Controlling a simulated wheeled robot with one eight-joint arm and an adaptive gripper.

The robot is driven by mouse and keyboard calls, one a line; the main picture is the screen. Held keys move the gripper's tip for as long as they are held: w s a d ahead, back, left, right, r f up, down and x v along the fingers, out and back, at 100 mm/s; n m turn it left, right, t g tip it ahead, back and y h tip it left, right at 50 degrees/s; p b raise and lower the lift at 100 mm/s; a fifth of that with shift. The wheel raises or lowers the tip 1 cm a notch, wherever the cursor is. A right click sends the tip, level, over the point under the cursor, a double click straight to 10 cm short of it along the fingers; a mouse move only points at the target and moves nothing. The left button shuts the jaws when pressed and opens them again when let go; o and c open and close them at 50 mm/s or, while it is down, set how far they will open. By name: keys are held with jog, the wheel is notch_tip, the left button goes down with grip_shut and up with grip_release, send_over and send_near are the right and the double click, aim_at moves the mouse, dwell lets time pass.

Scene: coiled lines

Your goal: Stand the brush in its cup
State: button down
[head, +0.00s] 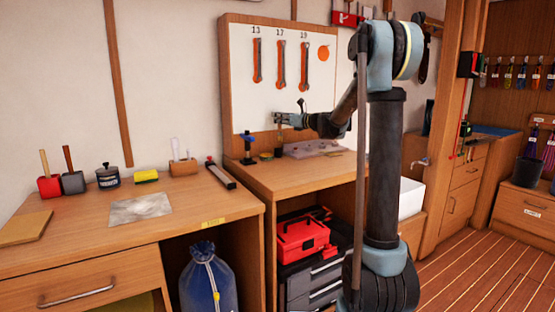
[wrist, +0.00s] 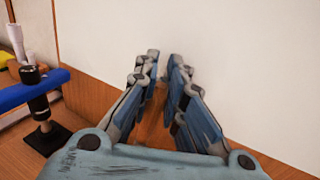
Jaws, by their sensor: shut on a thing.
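My gripper (head: 281,118) is over the right-hand bench, in front of the white tool board. Its fingers are shut on a slim upright thing, which I take to be the brush (head: 279,142); it hangs below the fingertips with a dark lower part. In the wrist view the two fingers (wrist: 164,62) come close together, with a brown strip between them that may be its handle or the wood behind. Whether its lower end touches the bench is too small to tell. I cannot make out the brush's cup for certain.
A black stand with a blue bar (head: 247,148) is left of my gripper; it also shows in the wrist view (wrist: 38,100). A small yellow thing (head: 266,156) lies near it. A pale sheet (head: 312,149) lies to the right.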

aim_at(280, 132)
jog(key=shift+a, duration=0.15)
jog(key=s+d+f+m+t+h, duration=0.2)
jog(key=s+d+f+t, duration=0.1)
jog(key=s+d, duration=0.95)
jog(key=shift+t, duration=0.3)
jog(key=x, duration=1.1)
jog(key=f+x, duration=0.1)
jog(key=x, duration=0.5)
jog(key=shift+s+a, duration=0.25)
jog(key=shift+a, duration=0.05)
jog(key=shift+w+a+f, duration=0.15)
jog(key=shift+f, duration=0.45)
jog(key=shift+w+a+f, duration=0.15)
jog(key=shift+f, duration=0.95)
jog(key=shift+f, duration=0.45)
jog(key=c, duration=1.6)
grip_release()
jog(key=shift+r, duration=0.1)
